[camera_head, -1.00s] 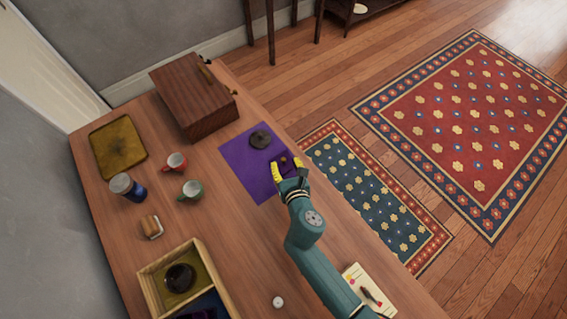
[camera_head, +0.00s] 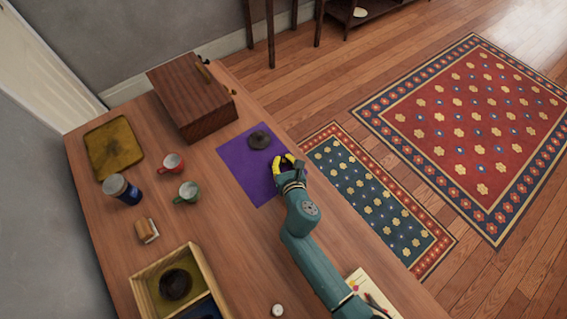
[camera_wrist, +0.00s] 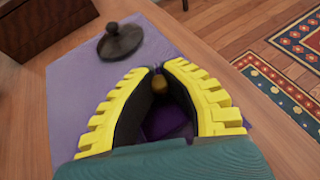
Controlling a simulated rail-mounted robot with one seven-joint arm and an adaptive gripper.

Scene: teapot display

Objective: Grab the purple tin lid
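My gripper (camera_head: 287,160) is at the right edge of the purple mat (camera_head: 240,165). In the wrist view my gripper (camera_wrist: 159,68) has its yellow fingers drawn in to a narrow gap at the tips, with the gold knob (camera_wrist: 160,84) of the purple tin lid between them. The lid's dark purple surface (camera_wrist: 168,122) shows between the fingers; its edges are mostly hidden by them. In the head view the lid is nearly all hidden by the gripper. I cannot tell whether it is lifted off the mat.
A dark round lid (camera_head: 259,140) lies on the mat, up-left of my gripper. A wooden box (camera_head: 192,103) stands beyond it. Red (camera_head: 171,163) and green (camera_head: 188,192) mugs, a blue jar (camera_head: 122,189) and a divided wooden tray (camera_head: 180,287) stand to the left.

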